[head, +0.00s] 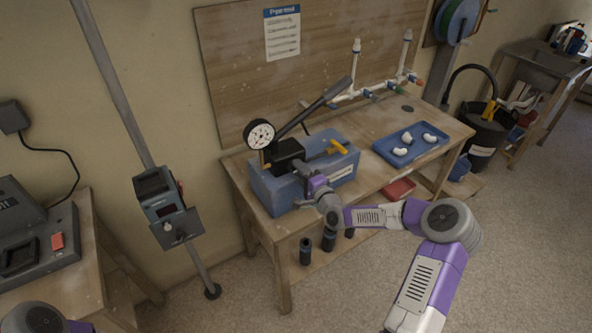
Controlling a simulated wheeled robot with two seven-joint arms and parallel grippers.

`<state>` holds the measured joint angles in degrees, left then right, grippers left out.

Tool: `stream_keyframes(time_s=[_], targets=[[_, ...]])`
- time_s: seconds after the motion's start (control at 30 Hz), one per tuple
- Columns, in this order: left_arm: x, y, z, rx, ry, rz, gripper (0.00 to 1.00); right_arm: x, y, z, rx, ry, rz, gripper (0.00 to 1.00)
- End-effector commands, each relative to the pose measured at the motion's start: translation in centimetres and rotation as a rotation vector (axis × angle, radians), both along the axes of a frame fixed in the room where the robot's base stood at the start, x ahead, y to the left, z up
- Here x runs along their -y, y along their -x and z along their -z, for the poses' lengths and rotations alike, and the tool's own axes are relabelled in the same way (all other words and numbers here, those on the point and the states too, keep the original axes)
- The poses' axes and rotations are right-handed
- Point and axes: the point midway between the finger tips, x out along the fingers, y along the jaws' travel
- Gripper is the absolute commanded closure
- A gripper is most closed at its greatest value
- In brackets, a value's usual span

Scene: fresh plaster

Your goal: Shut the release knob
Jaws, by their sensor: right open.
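A hand test pump with a blue tank (267,193) stands on the wooden workbench (245,200). It has a black pump body (285,154), a round white gauge (260,134) and a long dark lever (315,107) slanting up to the right. A yellow T-shaped handle (336,147) is at its right. A small yellow part (266,166) shows below the gauge; I cannot tell which part is the release knob. My right gripper (301,171) is open at the front of the pump body; whether it touches anything there is unclear. My left gripper is out of view.
A blue tray (386,151) with white fittings lies to the right on the bench. White pipes (357,65) with taps rise behind it. Dark cylinders (305,252) stand on the lower shelf. A post-mounted device (160,195) stands left of the bench.

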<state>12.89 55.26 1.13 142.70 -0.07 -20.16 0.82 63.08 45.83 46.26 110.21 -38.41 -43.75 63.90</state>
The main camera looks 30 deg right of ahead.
Motion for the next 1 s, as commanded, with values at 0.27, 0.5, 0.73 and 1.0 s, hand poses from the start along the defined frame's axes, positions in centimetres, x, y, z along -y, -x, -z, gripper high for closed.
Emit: stream_keyframes(time_s=[0.27, 0.5, 0.73, 1.0], targets=[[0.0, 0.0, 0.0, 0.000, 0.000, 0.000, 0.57, 0.0, 0.0, 0.0, -0.001, 0.000, -0.001, 0.82], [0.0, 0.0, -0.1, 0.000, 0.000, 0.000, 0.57, 0.0, 0.0, 0.0, -0.002, -0.007, 0.000, 1.00], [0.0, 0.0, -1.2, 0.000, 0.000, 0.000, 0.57, 0.1, 0.1, 0.0, -0.028, -0.345, 0.002, 1.00], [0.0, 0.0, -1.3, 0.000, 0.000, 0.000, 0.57, 0.0, 0.1, 0.0, -0.055, -0.698, -0.001, 1.00]])
